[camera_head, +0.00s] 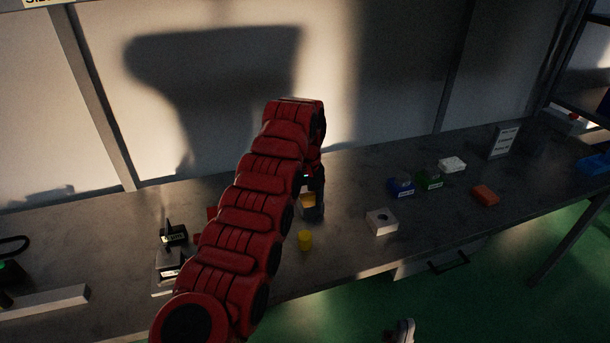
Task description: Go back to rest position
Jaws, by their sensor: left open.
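My left arm, red and segmented, rises from the bottom and bends over the bench. My left gripper (313,207) hangs dark at its end, low over the bench, and is open. A small orange-yellow piece (308,200) shows at the gripper; I cannot tell whether they touch. A yellow cylinder (305,240) stands on the bench just in front of the gripper, apart from it. My right gripper is not seen. The arm hides part of the bench behind it.
The bench (350,175) holds a white block with a hole (381,221), blue (401,187) and green (429,179) boxes, a white box (452,164), an orange block (485,196) and a sign (504,142). A dark-and-light device (170,259) stands left of the arm. A wall closes the back.

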